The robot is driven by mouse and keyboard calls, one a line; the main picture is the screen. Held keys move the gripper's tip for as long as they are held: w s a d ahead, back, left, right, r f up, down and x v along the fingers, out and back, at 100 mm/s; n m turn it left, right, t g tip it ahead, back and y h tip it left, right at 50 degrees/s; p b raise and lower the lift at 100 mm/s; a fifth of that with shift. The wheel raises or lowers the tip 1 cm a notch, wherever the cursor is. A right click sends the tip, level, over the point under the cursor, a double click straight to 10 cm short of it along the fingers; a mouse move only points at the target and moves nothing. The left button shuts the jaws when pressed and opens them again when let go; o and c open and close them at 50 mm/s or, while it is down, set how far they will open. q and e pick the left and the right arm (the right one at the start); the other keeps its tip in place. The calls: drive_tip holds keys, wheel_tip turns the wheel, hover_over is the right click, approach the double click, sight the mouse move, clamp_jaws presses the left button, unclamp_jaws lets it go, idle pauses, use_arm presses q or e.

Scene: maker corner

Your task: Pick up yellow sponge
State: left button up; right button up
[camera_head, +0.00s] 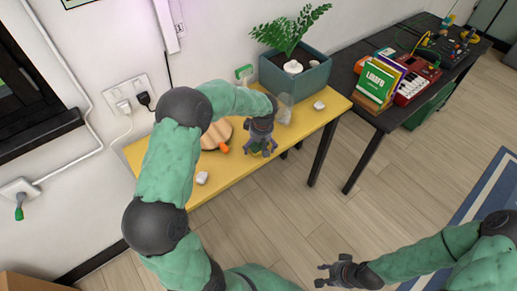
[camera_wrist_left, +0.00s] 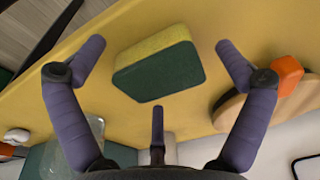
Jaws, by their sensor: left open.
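The yellow sponge (camera_wrist_left: 158,62) has a dark green scouring layer and lies on the yellow table (camera_wrist_left: 120,38). In the left wrist view it sits between the spread purple fingers, and no finger touches it. My left gripper (camera_head: 261,150) is open and empty over the table in the head view, where it mostly hides the sponge. It also shows in the left wrist view (camera_wrist_left: 158,75). My right gripper (camera_head: 323,275) is low over the floor, away from the table, with its fingers apart and nothing between them.
A round wooden board (camera_head: 211,138) with an orange block (camera_wrist_left: 287,73) lies beside the sponge. A clear container (camera_head: 285,108) and a green planter (camera_head: 294,78) stand on the other side. Small white objects (camera_head: 319,105) (camera_head: 202,178) lie near the table's edge.

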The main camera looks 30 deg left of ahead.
sight(258, 144)
use_arm(q)
drive_tip(key=shift+f, duration=0.1)
drive_tip(key=c, duration=1)
drive_tip(key=shift+c, duration=0.3)
drive_tip(key=shift+r+p, duration=0.4)
drive_tip(key=shift+r, duration=0.3)
wheel_tip(258, 144, up, 2)
drive_tip(key=shift+s+r+p, duration=0.1)
drive_tip(key=shift+r+p, duration=0.15)
drive_tip(key=shift+p, duration=0.25)
drive_tip(key=s+d+r+p, duration=0.3)
drive_tip(key=s+d+r, duration=0.2)
drive_tip(key=s+r, duration=0.3)
drive_tip(key=s, duration=0.3)
drive_tip(key=shift+s+r, duration=0.35)
drive_tip(key=shift+r, duration=0.05)
drive_tip(key=shift+s+d+r, duration=0.15)
drive_tip(key=shift+s+d, duration=0.15)
drive_tip(key=shift+s, duration=0.2)
